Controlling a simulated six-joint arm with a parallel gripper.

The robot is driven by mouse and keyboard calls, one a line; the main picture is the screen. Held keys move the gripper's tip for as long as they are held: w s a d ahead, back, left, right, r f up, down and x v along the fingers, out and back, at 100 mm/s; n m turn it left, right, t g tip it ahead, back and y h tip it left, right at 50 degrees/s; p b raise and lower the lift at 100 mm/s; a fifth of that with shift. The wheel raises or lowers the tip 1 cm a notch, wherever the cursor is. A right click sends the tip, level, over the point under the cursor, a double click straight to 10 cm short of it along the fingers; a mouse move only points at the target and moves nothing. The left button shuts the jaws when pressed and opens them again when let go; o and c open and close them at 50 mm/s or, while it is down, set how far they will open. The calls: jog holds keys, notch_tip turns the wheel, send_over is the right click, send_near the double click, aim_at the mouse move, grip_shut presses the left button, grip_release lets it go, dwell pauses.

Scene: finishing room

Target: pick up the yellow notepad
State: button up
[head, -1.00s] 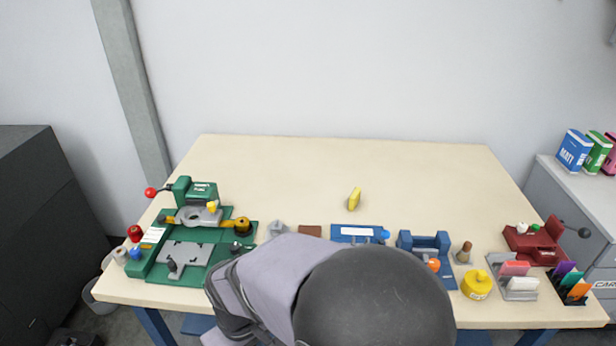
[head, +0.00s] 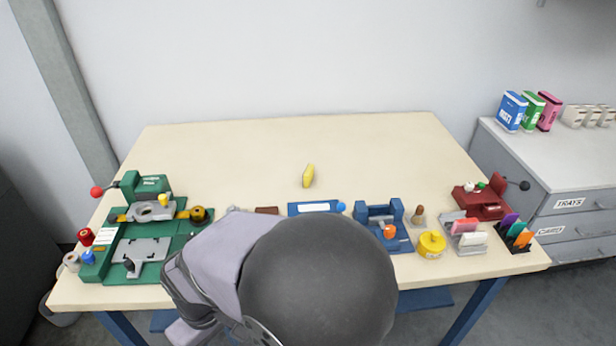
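A small yellow block-like thing (head: 308,176), which looks like the notepad, stands on the middle of the pale table, apart from the other things. It shows a narrow, slightly tilted shape. My arm covers the front middle of the table, and its large dark rounded part hides what lies behind it. My gripper is not visible in the head view.
A green press (head: 150,215) stands at the left of the table (head: 240,150). A blue tray (head: 313,208), blue fixture (head: 383,228), yellow round tin (head: 431,244), card holder (head: 466,235) and red device (head: 482,201) line the front right. The back of the table is clear.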

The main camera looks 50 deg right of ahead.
aim_at(307, 172)
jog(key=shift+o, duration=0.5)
